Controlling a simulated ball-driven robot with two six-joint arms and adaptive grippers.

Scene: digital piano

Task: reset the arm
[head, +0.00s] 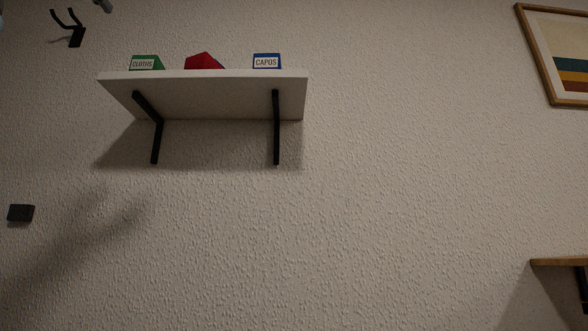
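Neither of my grippers can be made out in the head view, which looks up at a textured beige wall. A small grey piece pokes in at the top edge at the upper left, too cut off to identify. No digital piano shows in this view.
A white wall shelf (205,95) on black brackets bears a green CLOTHS box (146,63), a red object (204,62) and a blue CAPOS box (267,61). A black two-pronged hook (76,38), dark block (21,213), framed picture (548,80) and wooden ledge (560,262) also show.

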